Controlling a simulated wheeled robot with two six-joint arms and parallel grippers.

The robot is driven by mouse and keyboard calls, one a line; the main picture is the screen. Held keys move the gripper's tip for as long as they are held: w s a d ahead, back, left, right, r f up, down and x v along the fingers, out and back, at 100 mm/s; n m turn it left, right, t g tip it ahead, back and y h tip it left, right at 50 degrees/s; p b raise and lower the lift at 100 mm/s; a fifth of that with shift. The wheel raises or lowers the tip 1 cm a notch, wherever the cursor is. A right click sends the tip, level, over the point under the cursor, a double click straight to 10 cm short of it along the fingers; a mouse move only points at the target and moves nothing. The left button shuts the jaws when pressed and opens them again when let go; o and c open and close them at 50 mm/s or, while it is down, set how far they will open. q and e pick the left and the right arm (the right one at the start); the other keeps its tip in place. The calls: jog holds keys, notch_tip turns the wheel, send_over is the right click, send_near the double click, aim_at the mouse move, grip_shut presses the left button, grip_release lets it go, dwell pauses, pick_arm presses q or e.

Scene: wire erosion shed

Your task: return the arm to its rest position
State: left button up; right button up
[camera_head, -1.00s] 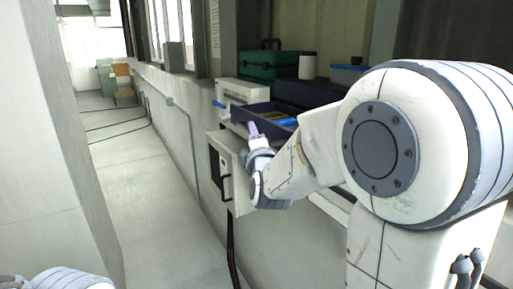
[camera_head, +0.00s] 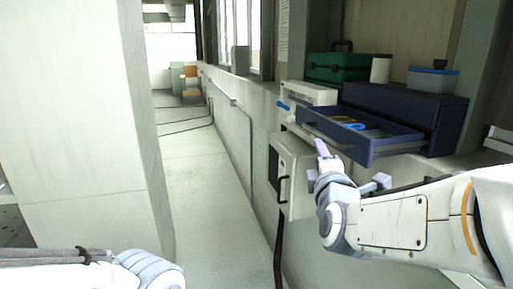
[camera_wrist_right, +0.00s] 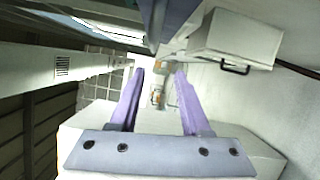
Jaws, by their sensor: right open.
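My right arm comes in from the right in the head view, stretched low in front of the dark blue drawer unit. Its gripper (camera_head: 322,150) points away from me, in front of the pulled-out drawer (camera_head: 385,148). In the right wrist view the two purple fingers of this gripper (camera_wrist_right: 158,80) stand apart with nothing between them. In the head view I cannot tell whether the gripper touches the drawer. Part of my left arm (camera_head: 150,270) shows at the bottom left; its gripper is outside the picture.
The open drawer holds a blue item (camera_head: 348,126). A green case (camera_head: 338,68), a white cylinder (camera_head: 381,69) and a blue-lidded box (camera_head: 433,80) stand behind. A white cabinet (camera_head: 292,178) with a black handle is below. A pillar (camera_head: 85,110) stands left; the aisle floor (camera_head: 205,200) is clear.

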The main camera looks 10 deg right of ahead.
jog(key=s+a+f+m+g+y, duration=0.2)
jog(key=s+a+f+g+y, duration=0.25)
jog(key=a+f, duration=0.4)
jog(key=s+a+f+m+g+y, duration=0.2)
jog(key=s+a+f+g+y, duration=0.25)
jog(key=a+f, duration=0.45)
jog(key=s+f+m+g+h, duration=0.1)
jog(key=s+g, duration=0.3)
jog(key=s, duration=0.5)
jog(key=s+a+f+m+g+h, duration=0.1)
jog(key=s+f+m+g, duration=0.3)
jog(key=s, duration=0.4)
jog(key=shift+s+f+g+h, duration=0.15)
jog(key=shift+s+g+h, duration=0.25)
jog(key=shift+h, duration=0.4)
